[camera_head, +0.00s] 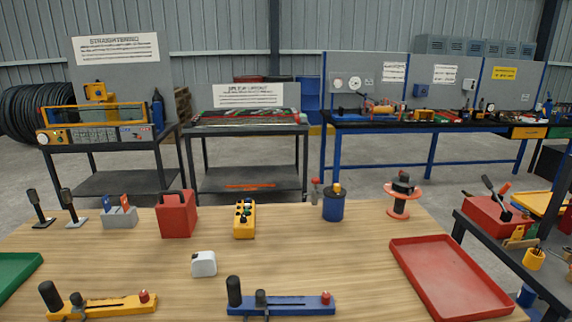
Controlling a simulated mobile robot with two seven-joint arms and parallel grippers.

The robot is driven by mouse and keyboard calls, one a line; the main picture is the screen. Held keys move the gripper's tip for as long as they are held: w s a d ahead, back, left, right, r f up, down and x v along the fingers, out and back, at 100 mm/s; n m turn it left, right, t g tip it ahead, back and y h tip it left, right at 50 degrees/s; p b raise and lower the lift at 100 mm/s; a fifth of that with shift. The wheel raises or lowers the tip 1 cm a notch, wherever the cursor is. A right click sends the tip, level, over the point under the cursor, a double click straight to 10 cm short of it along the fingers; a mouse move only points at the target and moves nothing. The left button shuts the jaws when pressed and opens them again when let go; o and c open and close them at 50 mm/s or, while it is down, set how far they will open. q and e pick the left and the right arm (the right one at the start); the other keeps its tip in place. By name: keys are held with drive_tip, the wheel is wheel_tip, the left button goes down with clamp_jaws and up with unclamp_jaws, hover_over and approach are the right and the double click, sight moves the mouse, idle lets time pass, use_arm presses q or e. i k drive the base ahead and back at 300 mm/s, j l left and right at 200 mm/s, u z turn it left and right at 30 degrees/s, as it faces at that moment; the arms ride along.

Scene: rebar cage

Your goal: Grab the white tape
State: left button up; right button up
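A small white block-shaped object with rounded edges (204,264), which looks like the white tape, sits on the wooden table (330,258) left of the middle. It stands alone, with bare wood around it. Neither of my grippers shows in the head view, so nothing is seen touching it.
A yellow tool (110,306) and a blue tool (300,305) lie along the front edge. A red tray (450,277) is at right, a green tray (14,272) at left. Behind stand a red box (176,215), yellow control box (244,221), blue can (333,206) and red spool (401,196).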

sight(204, 263)
drive_tip(key=k+j+z, duration=0.15)
drive_tip(key=k+z, duration=0.65)
drive_tip(key=k, duration=0.2)
